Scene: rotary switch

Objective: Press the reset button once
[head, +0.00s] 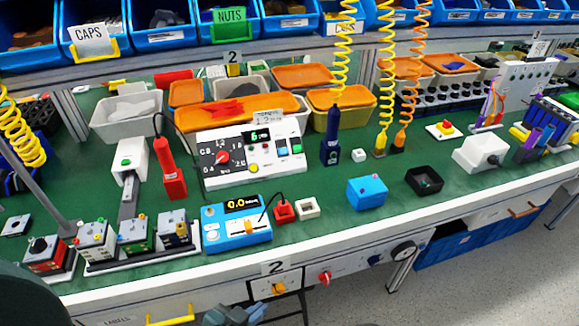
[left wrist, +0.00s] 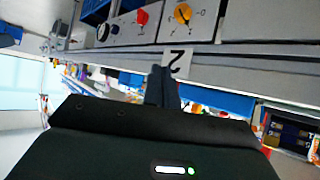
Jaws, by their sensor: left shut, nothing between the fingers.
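A white control box (head: 258,171) stands mid-bench in the head view, with a red rotary knob (head: 222,157), a green-lit display (head: 260,135) and small coloured buttons (head: 283,142) on its right side. The button labels are too small to read, so I cannot tell which is reset. My left gripper (head: 236,314) is low at the bottom edge, in front of the bench and below its top, well apart from the box. It is shut and empty. In the left wrist view its fingers (left wrist: 161,86) are together below the bench-front panel. My right gripper is not in view.
A blue meter (head: 238,224) stands in front of the white box, with a red tool (head: 170,172) to the left. Coiled cords (head: 387,85) hang behind. The bench front carries a yellow switch (head: 278,288), red knob (head: 325,278) and yellow handle (head: 170,320).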

